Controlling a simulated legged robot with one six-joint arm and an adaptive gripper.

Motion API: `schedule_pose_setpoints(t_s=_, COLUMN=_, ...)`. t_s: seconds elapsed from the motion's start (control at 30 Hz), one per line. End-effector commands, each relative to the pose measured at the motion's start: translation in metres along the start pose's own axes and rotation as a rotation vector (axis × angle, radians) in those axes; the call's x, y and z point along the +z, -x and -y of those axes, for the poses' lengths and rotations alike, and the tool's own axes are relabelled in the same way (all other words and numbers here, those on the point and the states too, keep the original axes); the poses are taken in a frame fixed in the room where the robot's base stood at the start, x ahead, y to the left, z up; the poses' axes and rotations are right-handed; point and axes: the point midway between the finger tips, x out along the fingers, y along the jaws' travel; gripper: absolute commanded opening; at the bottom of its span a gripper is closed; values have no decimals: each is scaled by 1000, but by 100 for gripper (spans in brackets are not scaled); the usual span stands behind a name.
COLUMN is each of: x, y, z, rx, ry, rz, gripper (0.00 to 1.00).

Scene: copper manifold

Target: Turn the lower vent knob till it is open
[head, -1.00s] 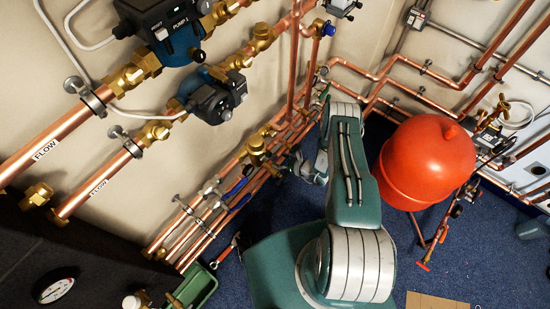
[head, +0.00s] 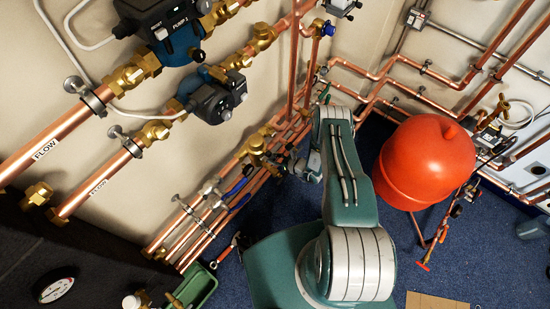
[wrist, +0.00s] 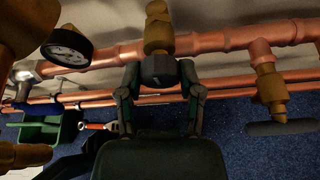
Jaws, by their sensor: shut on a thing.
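The vent knob (wrist: 158,72) is dark and round, with a small pale mark on its face, in the middle of the wrist view. It sits at the end of a brass valve body (wrist: 158,30) on a copper pipe. My gripper (wrist: 158,66) has a finger on each side of the knob and is shut on it. How far the knob is turned cannot be told. In the head view my arm reaches to the lower pipes by the wall, and the knob is too small or hidden to make out there.
A pressure gauge (wrist: 67,46) is left of the knob; a brass valve with a dark bar handle (wrist: 282,128) is to the right. A green bin (head: 196,288) and a red-handled wrench (head: 227,250) lie low. An orange tank (head: 424,165) stands right of my arm.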

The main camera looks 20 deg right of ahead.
Motion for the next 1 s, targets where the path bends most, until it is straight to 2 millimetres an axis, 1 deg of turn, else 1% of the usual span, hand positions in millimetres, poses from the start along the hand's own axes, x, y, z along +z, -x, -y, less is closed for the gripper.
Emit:
schedule_pose_setpoints(t_s=0.33, x=2, y=-1, z=0, rx=-81, ry=194, rz=2, gripper=0)
schedule_pose_setpoints(t_s=0.5, x=2, y=-1, z=0, rx=-94, ry=226, rz=1, gripper=0)
schedule_pose_setpoints(t_s=0.73, x=2, y=-1, z=1, rx=-94, ry=226, rz=1, gripper=0)
schedule_pose_setpoints(t_s=0.77, x=2, y=-1, z=1, rx=-94, ry=226, rz=1, gripper=56)
schedule_pose_setpoints(t_s=0.8, x=2, y=-1, z=1, rx=-94, ry=226, rz=2, gripper=74)
schedule_pose_setpoints(t_s=0.83, x=2, y=-1, z=1, rx=-94, ry=226, rz=2, gripper=82)
schedule_pose_setpoints(t_s=1.0, x=1, y=0, z=0, rx=-93, ry=224, rz=1, gripper=82)
